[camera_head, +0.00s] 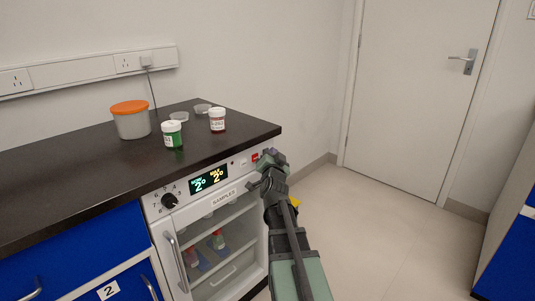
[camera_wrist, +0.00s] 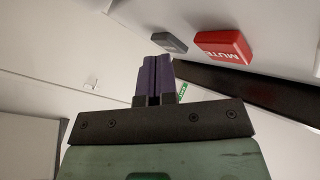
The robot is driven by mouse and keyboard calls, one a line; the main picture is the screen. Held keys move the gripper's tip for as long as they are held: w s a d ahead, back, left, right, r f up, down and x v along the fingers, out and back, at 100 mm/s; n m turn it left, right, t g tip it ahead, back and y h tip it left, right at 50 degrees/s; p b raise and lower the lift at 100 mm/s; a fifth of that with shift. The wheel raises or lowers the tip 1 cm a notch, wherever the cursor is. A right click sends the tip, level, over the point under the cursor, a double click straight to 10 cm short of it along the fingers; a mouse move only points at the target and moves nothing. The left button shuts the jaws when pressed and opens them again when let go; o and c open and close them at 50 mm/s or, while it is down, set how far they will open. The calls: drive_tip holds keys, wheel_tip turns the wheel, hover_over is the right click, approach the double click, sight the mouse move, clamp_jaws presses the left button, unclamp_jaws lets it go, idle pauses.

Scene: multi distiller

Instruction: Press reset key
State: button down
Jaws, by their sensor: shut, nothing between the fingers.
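My gripper (camera_head: 262,167) is at the right end of the cabinet's front control panel (camera_head: 226,175). In the wrist view its two purple fingers (camera_wrist: 153,60) are shut together with nothing between them. The fingertips appear just beside a small grey key (camera_wrist: 170,42); I cannot tell whether they touch it. No label can be read on that key, so I cannot confirm that it is the reset key. A red key marked MUTE (camera_wrist: 225,46) is beside it. In the head view the red key (camera_head: 255,156) shows just left of my gripper, which hides the panel's end.
The panel also has a lit display (camera_head: 209,179) and a black knob (camera_head: 170,201). On the black worktop (camera_head: 90,170) stand an orange-lidded tub (camera_head: 132,122), a green jar (camera_head: 172,135) and a dark red jar (camera_head: 217,121).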

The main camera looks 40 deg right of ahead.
drive_tip(key=shift+s, duration=0.1)
drive_tip(key=shift+s+d, duration=0.1)
drive_tip(key=shift+s, duration=0.25)
drive_tip(key=shift+s, duration=0.1)
drive_tip(key=s, duration=0.3)
drive_tip(key=s+d, duration=0.1)
drive_tip(key=s, duration=0.1)
drive_tip(key=shift+s, duration=0.35)
idle(0.4)
